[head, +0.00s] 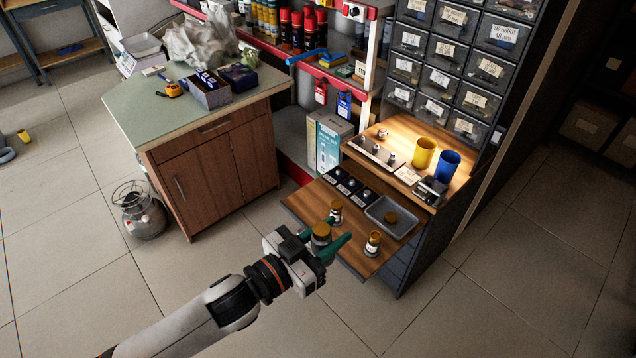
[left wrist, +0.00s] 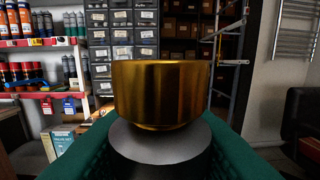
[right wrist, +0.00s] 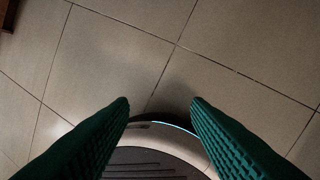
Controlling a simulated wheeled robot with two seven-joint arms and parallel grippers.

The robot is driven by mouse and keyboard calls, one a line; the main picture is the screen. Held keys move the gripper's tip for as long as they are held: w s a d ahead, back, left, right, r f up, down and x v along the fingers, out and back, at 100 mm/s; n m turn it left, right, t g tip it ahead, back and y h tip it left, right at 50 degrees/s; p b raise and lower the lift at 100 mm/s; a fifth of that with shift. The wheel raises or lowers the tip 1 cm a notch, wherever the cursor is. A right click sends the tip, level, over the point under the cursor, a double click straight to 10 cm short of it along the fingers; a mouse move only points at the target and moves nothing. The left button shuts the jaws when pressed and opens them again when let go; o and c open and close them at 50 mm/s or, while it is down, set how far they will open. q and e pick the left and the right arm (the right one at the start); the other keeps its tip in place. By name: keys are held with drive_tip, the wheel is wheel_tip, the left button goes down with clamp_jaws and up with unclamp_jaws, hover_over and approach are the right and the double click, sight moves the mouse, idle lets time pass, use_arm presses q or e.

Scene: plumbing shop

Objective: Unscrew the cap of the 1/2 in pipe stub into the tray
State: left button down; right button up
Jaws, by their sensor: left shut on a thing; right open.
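My left gripper (head: 335,243) has green fingers shut around a capped pipe stub. Its brass cap (left wrist: 162,95) fills the middle of the left wrist view, above a grey round part (left wrist: 160,143) between the fingers. In the head view this cap (head: 321,231) shows over the front edge of the pull-out board; I cannot tell whether the stub touches it. Two other brass-capped stubs stand upright on the board, one behind (head: 336,211) and one at right (head: 373,243). I cannot read their sizes. My right gripper (right wrist: 160,103) is open and empty above the floor.
The wooden pull-out board (head: 307,204) carries a row of small dark cards (head: 345,182) behind the stubs. Above it, a shelf holds a yellow cup (head: 424,153) and a blue cup (head: 447,165). A green-topped cabinet (head: 200,155) stands left. The floor in front is clear.

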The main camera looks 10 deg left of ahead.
drive_tip(key=w+a+r+m+y, duration=0.1)
drive_tip(key=w+a+r+m, duration=0.1)
drive_tip(key=w+a+r, duration=0.5)
drive_tip(key=w+a+r+m+y, duration=0.15)
drive_tip(key=w+a+r, duration=0.25)
drive_tip(key=w+r, duration=0.6)
drive_tip(key=w+a+r+m+y, duration=0.1)
drive_tip(key=w+a+r, duration=0.25)
drive_tip(key=r, duration=0.45)
drive_tip(key=w+a+r+y, duration=0.1)
drive_tip(key=w+a+r, duration=0.2)
drive_tip(key=a+r, duration=0.35)
wheel_tip(320, 180, up, 32)
drive_tip(key=g+h, duration=0.3)
drive_tip(key=h, duration=0.3)
hover_over(318, 227)
drive_tip(key=shift+w+a+f, duration=0.15)
drive_tip(key=shift+w+a, duration=0.15)
drive_tip(key=shift+s+d+r+m+t, duration=0.2)
drive_tip(key=shift+s+m+t, duration=0.05)
drive_tip(key=shift+t, duration=0.05)
drive_tip(key=shift+s+d+f, duration=0.1)
drive_tip(key=shift+f, duration=0.05)
wheel_tip(318, 227, down, 8)
drive_tip(key=shift+r, duration=0.2)
